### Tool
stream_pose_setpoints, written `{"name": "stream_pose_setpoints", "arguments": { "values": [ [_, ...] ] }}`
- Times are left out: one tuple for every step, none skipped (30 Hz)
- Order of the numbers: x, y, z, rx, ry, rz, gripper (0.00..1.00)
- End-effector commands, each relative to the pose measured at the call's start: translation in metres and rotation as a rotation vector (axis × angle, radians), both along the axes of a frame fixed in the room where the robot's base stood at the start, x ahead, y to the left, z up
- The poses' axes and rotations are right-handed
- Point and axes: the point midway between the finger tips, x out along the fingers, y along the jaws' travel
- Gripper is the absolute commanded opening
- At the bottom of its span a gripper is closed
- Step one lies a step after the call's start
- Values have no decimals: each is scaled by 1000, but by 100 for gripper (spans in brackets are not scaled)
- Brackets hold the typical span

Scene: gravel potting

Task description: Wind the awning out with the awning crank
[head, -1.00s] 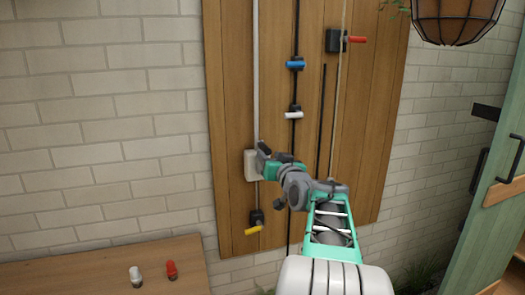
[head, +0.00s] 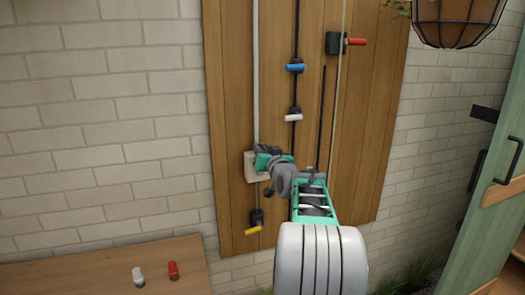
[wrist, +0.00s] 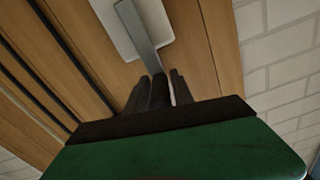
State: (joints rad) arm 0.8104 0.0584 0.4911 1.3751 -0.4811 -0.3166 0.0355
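No label shows which is the awning crank. A white wall box (head: 250,169) sits left of centre, under a pale vertical strip. My gripper (head: 259,163) is in front of this box and hides part of it. In the wrist view the white plate (wrist: 150,22) has a grey strap or lever (wrist: 139,30) running down to my dark fingers (wrist: 159,84). My gripper is apart from the coloured handles.
A wooden table (head: 90,272) at lower left holds a white peg (head: 138,276) and a red peg (head: 173,270). A hanging basket (head: 455,22) is at upper right, and a green door (head: 490,190) stands at right.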

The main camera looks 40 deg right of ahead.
Motion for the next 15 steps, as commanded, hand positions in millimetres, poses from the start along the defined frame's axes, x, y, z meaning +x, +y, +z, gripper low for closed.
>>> {"name": "stream_pose_setpoints", "arguments": {
  "values": [
    [0,0,0,0,0,0,24],
    [0,0,0,0,0,0,21],
    [0,0,0,0,0,0,18],
    [0,0,0,0,0,0,16],
    [0,0,0,0,0,0,13],
    [0,0,0,0,0,0,10],
    [0,0,0,0,0,1,7],
    [0,0,0,0,0,1,5],
    [0,0,0,0,0,1,2],
    [0,0,0,0,0,1,0],
    [0,0,0,0,0,1,0],
    [0,0,0,0,0,1,0],
    [0,0,0,0,0,1,0],
    [0,1,0,0,0,1,0],
    [0,1,0,0,0,1,0]
  ]
}}
